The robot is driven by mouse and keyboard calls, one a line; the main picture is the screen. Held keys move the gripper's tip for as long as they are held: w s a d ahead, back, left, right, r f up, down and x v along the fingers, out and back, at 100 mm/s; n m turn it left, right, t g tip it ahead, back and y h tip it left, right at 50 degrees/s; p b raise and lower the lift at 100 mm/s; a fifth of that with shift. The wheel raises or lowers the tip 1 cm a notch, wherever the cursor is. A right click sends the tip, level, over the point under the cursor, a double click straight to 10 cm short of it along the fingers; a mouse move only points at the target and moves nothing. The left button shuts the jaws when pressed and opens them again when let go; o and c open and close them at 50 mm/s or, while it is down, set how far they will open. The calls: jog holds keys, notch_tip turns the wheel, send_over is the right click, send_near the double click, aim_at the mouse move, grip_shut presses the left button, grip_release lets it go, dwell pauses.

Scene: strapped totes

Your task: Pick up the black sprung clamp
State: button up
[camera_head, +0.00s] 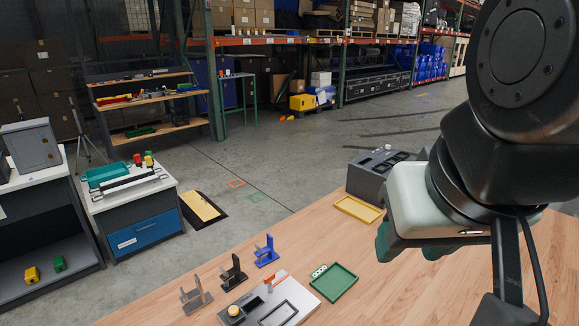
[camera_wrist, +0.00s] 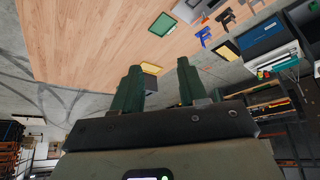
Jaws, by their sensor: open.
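The black sprung clamp (camera_head: 233,272) stands upright on the wooden table, in a row between a grey clamp (camera_head: 195,296) and a blue clamp (camera_head: 266,251). In the wrist view the black clamp (camera_wrist: 226,18) is small, near the top edge, right of centre. My gripper (camera_head: 410,248) is raised over the right part of the table, well to the right of the clamp. Its two green fingers are apart with nothing held between them; they also show in the wrist view (camera_wrist: 159,65).
A grey board (camera_head: 306,296) with a yellow round part lies just in front of the clamps.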

jog(key=shift+c, duration=0.4)
jog(key=n+g, duration=0.6)
jog(key=n, duration=0.3)
send_over(235, 256)
notch_tip(235, 256, down, 32)
jog(key=shift+r, duration=0.1)
notch_tip(235, 256, down, 6)
jog(key=shift+w+r, duration=0.1)
jog(key=shift+c, duration=0.4)
